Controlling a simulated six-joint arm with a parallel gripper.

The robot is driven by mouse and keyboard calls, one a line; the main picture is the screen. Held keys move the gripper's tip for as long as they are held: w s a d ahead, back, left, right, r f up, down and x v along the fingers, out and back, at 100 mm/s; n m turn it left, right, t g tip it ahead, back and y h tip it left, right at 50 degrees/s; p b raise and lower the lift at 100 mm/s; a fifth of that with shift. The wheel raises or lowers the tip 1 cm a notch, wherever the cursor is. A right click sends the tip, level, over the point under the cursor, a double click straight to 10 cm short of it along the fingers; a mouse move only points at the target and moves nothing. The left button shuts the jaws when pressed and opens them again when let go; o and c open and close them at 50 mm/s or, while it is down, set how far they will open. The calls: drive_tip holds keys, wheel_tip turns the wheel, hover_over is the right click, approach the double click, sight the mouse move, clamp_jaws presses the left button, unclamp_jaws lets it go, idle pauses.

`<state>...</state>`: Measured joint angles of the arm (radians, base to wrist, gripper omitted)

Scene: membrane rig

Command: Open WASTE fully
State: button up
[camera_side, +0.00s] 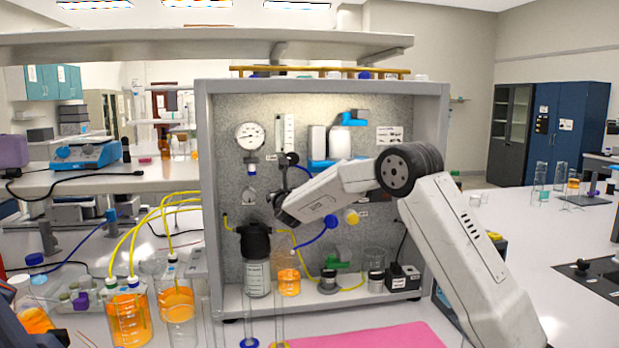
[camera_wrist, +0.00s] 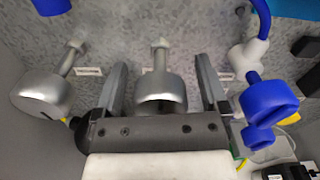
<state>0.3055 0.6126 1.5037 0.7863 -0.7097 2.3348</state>
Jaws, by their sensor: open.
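I cannot read which valve is labelled WASTE; the small labels are too blurred. In the wrist view, my gripper (camera_wrist: 160,75) is open, with one dark finger on each side of a silver knob (camera_wrist: 160,92) on the panel. I cannot tell whether the fingers touch it. A second silver knob (camera_wrist: 42,92) is at left, outside the fingers. A blue handle (camera_wrist: 268,102) on a white fitting is just right of the right finger. In the side view, my gripper (camera_side: 281,205) is at the panel (camera_side: 235,120) and hides the knob between its fingers.
A dark-capped bottle (camera_side: 257,270) stands below my gripper on the rig's base. A blue handle (camera_side: 330,222) and a yellow knob (camera_side: 351,216) are close to the right. Yellow tubes run to orange-filled beakers (camera_side: 129,318) at left. A pink mat (camera_side: 375,337) lies in front.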

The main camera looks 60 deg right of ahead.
clamp_jaws()
idle(0.3)
